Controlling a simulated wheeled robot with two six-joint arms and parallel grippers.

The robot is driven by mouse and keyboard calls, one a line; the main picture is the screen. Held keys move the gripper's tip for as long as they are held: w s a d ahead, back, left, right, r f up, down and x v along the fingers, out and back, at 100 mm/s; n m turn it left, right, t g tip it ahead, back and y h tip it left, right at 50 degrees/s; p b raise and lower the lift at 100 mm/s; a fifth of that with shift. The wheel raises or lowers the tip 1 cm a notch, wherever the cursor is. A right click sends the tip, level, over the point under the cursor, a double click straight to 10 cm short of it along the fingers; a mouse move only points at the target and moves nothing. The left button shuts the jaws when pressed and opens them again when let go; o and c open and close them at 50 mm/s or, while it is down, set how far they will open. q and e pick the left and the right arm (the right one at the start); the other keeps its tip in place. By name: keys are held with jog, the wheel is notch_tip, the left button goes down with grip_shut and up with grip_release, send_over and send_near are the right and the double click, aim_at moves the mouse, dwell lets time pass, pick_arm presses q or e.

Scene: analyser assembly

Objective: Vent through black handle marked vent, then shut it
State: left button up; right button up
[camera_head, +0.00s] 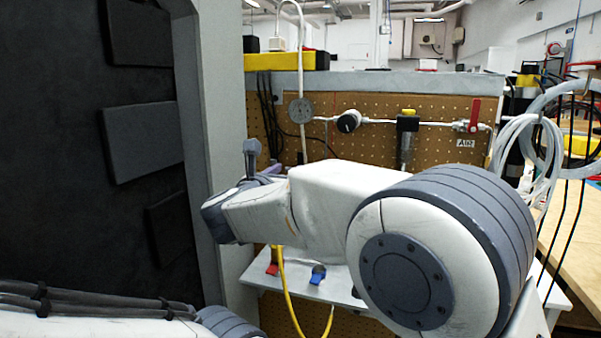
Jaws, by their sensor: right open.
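A pegboard panel (377,105) carries a metal pipe line with a round black knob (348,121), a black-and-yellow fitting (407,121) and a red-handled valve (474,113). I cannot read the word vent on any part, so I cannot tell which one is the black handle. My right arm stretches across the middle from the right and hides the lower panel. My right gripper (262,158) is open, to the left of the round gauge (301,110) and lower, apart from the knob. My left arm shows only in part at the bottom left; its gripper is out of view.
A dark cabinet wall (70,230) with a grey frame (212,100) stands close on the left. A white shelf (340,291) below holds red and blue clips; a yellow hose (286,290) hangs by it. Coiled hoses (530,145) hang at right, beside a wooden table.

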aim_at(300, 159)
jog(key=p+x, duration=0.1)
jog(key=x, duration=0.9)
jog(key=shift+p, duration=0.4)
grip_shut()
